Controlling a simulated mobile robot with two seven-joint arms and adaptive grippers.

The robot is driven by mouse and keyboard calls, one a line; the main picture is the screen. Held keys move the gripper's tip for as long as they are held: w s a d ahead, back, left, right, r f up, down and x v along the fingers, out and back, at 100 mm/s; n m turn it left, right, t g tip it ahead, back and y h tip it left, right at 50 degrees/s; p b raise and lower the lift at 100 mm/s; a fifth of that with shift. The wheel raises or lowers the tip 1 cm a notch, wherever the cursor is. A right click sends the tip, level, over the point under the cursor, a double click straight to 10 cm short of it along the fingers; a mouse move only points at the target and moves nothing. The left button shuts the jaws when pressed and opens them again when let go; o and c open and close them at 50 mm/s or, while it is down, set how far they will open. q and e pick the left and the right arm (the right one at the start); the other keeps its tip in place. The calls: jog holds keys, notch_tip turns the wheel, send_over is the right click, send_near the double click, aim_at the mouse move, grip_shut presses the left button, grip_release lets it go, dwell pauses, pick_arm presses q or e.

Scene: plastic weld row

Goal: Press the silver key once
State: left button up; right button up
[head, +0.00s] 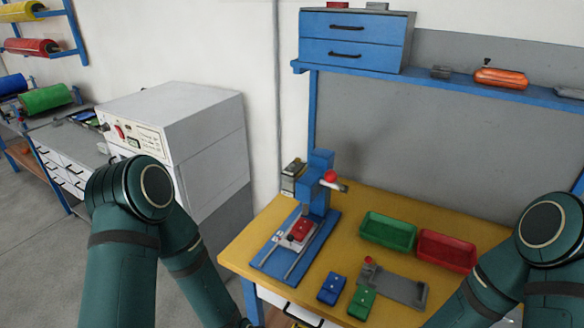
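I cannot make out a key that is clearly silver. A small blue box (332,288) and a small green box (362,302) lie at the front of the yellow table (400,208), with small details on top too fine to tell. A blue press (318,185) with a red-knobbed lever stands at the table's left; a red piece (302,229) sits on its bed. My two arms come in low at the left and right. Both grippers are out of the picture, below the bottom edge.
A green bin (388,231) and a red bin (446,251) stand at the right, behind a grey fixture (402,289) with a red knob. A white cabinet (185,125) with a control panel stands at the left. A blue shelf (450,82) runs above the table.

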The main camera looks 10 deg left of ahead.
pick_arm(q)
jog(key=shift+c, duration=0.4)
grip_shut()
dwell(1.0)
